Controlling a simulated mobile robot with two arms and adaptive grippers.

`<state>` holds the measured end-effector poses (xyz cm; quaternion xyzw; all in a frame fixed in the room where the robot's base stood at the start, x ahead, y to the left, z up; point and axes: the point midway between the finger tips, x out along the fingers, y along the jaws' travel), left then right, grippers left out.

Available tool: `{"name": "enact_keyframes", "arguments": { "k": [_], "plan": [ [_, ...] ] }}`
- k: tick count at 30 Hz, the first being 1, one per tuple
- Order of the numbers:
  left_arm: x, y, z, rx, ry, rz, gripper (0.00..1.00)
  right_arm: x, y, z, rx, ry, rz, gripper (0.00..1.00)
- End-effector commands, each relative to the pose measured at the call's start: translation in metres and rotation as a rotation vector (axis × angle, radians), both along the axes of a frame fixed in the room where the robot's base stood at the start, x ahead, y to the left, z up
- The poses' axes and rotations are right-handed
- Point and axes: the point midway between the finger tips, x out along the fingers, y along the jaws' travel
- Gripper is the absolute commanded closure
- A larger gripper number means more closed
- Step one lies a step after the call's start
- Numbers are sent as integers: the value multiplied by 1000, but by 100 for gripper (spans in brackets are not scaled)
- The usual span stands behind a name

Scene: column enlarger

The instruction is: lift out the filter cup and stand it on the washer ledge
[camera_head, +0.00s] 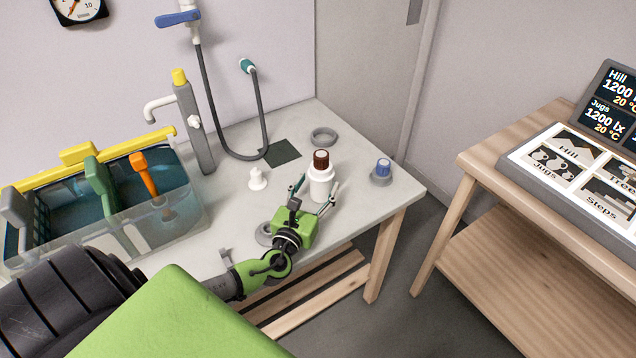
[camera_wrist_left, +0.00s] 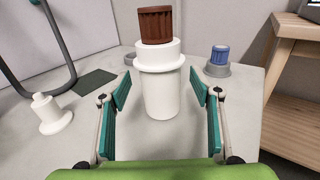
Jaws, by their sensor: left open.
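A white canister (camera_head: 320,185) with a ribbed brown top (camera_head: 321,160) stands upright on the grey bench (camera_head: 225,200); which part is the filter cup I cannot tell. In the left wrist view the canister (camera_wrist_left: 160,95) has a wide collar below its brown top (camera_wrist_left: 155,23). My left gripper (camera_head: 316,188) is open, its teal-padded fingers on either side of the canister's body with gaps showing in the wrist view. A clear water tank (camera_head: 160,215), seemingly the washer, stands at the left with a yellow bar (camera_head: 95,158) along its back. My right gripper is not in view.
A white stepped piece (camera_head: 257,180) stands left of the canister. A blue-topped piece in a grey base (camera_head: 382,172) is at the right, a grey ring (camera_head: 323,136) behind. A grey tap post (camera_head: 195,130) and hose (camera_head: 262,120) are near the tank. The bench's right edge is close.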

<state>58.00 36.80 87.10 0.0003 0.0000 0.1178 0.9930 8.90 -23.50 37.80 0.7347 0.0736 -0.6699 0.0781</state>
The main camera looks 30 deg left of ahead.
Motion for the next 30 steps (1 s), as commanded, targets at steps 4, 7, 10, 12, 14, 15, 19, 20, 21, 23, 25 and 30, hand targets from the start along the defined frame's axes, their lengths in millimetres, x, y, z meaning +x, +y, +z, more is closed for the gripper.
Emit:
{"name": "enact_keyframes", "arguments": {
  "k": [4, 7, 10, 12, 14, 15, 19, 20, 21, 23, 25, 30],
  "plan": [
    [-6, -1, 0, 0, 0, 0, 42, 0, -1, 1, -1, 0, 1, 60],
    [-10, -2, 0, 1, 0, -1, 42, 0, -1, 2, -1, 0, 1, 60],
    [-14, -3, 1, 0, 0, -1, 42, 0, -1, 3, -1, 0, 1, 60],
    [-16, -4, 1, -1, 0, -1, 42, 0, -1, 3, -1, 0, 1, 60],
    [-19, -5, 0, -1, 0, -1, 42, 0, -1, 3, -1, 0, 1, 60],
    [-21, -5, 0, -1, 0, 0, 42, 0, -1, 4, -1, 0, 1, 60],
    [-26, -6, 0, -1, 0, 0, 42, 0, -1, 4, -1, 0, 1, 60],
    [-27, -6, 0, -1, 0, 0, 42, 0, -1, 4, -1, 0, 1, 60],
    [-28, -7, 0, 0, 0, 0, 42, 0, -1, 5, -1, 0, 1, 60],
    [-31, -7, 0, 0, 0, -1, 42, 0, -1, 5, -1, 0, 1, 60],
    [-33, -8, 0, 0, 0, -1, 42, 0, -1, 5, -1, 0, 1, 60],
    [-39, -9, 0, 0, 0, -1, 42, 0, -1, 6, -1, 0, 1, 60]
  ]
}}
